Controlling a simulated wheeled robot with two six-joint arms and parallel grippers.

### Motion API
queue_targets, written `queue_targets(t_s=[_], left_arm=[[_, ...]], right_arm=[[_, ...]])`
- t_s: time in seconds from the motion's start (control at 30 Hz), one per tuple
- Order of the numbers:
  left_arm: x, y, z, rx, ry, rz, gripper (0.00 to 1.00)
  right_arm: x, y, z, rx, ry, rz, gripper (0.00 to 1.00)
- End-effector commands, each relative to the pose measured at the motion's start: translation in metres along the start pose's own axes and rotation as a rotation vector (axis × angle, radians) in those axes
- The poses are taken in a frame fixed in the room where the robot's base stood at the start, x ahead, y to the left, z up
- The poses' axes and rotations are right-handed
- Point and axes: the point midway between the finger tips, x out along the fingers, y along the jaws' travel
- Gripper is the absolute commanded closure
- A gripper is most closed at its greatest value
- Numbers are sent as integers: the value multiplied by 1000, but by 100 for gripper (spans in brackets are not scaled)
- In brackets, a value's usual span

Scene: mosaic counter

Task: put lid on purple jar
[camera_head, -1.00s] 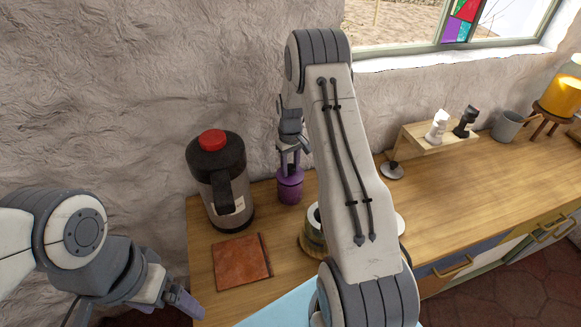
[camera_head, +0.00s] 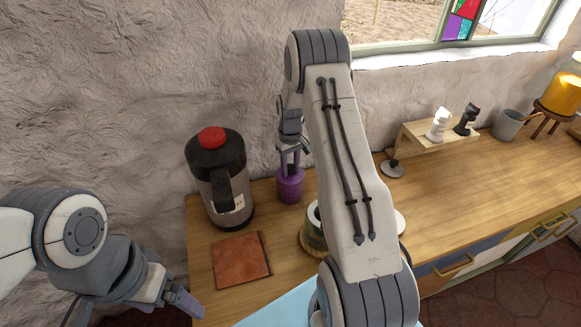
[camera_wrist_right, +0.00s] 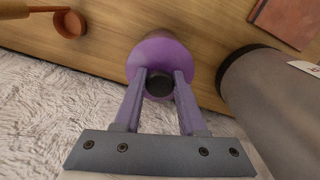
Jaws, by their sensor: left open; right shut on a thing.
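The purple jar (camera_head: 290,187) stands upright on the wooden counter, close to the wall and right of the dark jug. My right gripper (camera_head: 290,160) points down at its top. In the right wrist view its two purple fingers (camera_wrist_right: 159,88) are shut on the dark knob of the purple lid (camera_wrist_right: 160,52). The lid is at the jar's top and hides the mouth; I cannot tell whether it is fully seated. My left gripper (camera_head: 172,305) is open and empty at the lower left, off the counter's left edge.
The dark jug with a red top (camera_head: 215,180) stands close left of the jar. A brown leather-like square (camera_head: 240,260) lies in front. A partly hidden round container (camera_head: 313,230) stands beside my right arm. A small wooden stand (camera_head: 440,140) is further right. The counter's right half has free room.

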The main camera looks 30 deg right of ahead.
Motion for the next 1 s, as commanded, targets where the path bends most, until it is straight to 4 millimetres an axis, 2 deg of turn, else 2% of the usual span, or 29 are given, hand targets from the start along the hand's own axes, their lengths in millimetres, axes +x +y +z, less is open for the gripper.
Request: queue_targets(t_s=[0.2, 0.23, 0.3, 0.53, 0.6, 1.0], left_arm=[[0, 0, 0, 0, 0, 0, 10], [0, 0, 0, 0, 0, 0, 10], [0, 0, 0, 0, 0, 0, 10], [0, 0, 0, 0, 0, 0, 10], [0, 0, 0, 0, 0, 0, 10], [-5, 0, 0, 0, 0, 0, 10]], right_arm=[[0, 0, 0, 0, 0, 0, 100], [0, 0, 0, 0, 0, 0, 48], [0, 0, 0, 0, 0, 0, 25], [0, 0, 0, 0, 0, 0, 25], [0, 0, 0, 0, 0, 0, 0], [-7, 0, 0, 0, 0, 0, 0]])
